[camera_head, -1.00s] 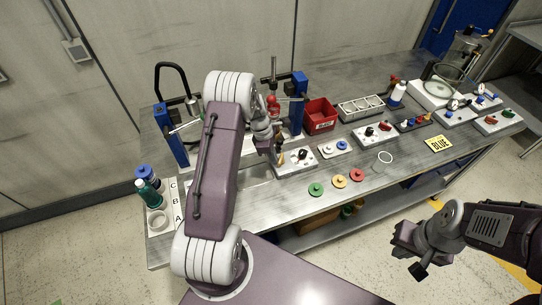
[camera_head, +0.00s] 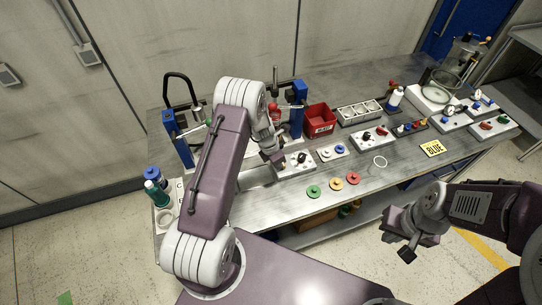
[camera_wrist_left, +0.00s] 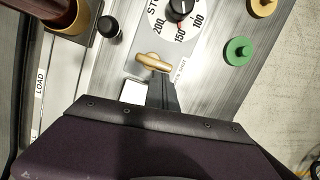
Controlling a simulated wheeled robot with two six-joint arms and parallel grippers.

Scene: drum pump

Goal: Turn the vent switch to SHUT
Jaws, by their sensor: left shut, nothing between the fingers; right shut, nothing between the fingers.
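The vent switch is a tan, brass-coloured lever (camera_wrist_left: 153,62) on a light panel in the left wrist view, lying roughly crosswise in the picture. Small print beside it is only partly legible. My left gripper (camera_wrist_left: 160,76) is shut and empty, its fingertips at the lever's lower edge; I cannot tell whether they touch it. In the head view my left gripper (camera_head: 277,160) is over the left end of the panel (camera_head: 304,168) with the black knob, and hides the lever. My right gripper (camera_head: 402,240) is shut and empty, in front of the table.
A black dial knob (camera_wrist_left: 179,9) sits close above the lever, and a black-topped post (camera_wrist_left: 109,27) stands to its left. Green (camera_head: 313,192), yellow and red discs lie in front. A red bin (camera_head: 319,121) and blue-post frame (camera_head: 298,105) stand behind.

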